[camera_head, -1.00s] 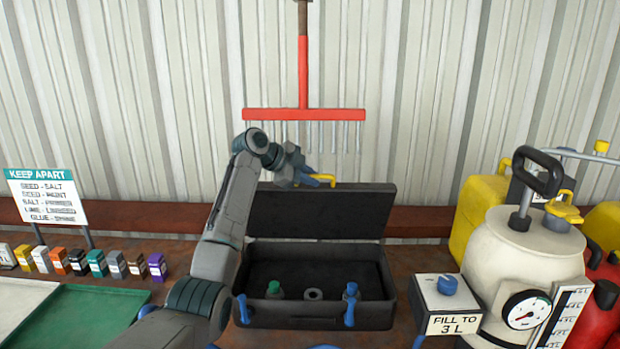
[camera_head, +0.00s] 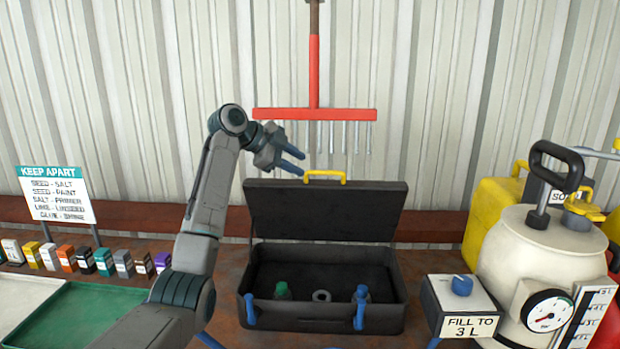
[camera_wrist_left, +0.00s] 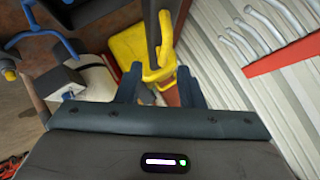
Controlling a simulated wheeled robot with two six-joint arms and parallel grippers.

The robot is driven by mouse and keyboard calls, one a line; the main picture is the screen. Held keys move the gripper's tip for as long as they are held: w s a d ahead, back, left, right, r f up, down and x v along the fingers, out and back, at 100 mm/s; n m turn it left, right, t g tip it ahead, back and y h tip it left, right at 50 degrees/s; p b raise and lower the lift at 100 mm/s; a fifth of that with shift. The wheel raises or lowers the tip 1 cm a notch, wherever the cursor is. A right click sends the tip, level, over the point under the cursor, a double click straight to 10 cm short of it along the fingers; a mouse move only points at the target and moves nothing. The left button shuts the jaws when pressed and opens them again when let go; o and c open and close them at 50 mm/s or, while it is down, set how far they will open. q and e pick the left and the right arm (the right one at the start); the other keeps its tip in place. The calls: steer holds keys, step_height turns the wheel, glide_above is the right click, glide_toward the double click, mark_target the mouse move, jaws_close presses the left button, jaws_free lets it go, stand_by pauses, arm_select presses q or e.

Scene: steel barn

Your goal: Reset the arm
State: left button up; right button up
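My left gripper (camera_head: 292,162) is raised in front of the metal wall, above and to the left of the yellow handle (camera_head: 325,176) of the open black case. Its two blue-grey fingers are apart with nothing between them. In the left wrist view the fingers (camera_wrist_left: 162,85) are also spread, with the yellow handle seen beyond them. The left arm (camera_head: 208,185) rises from the lower left, bent at the elbow. My right gripper is not in view.
The open black case (camera_head: 322,318) holds green- and blue-capped bottles. A cream tank (camera_head: 535,260) and a dial box (camera_head: 460,300) stand right. Small boxes (camera_head: 85,261), a sign (camera_head: 57,195) and a green tray (camera_head: 85,318) are left. A red rake (camera_head: 315,113) hangs behind.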

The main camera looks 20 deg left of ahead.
arm_select(q)
steer(key=shift+v, duration=1.05)
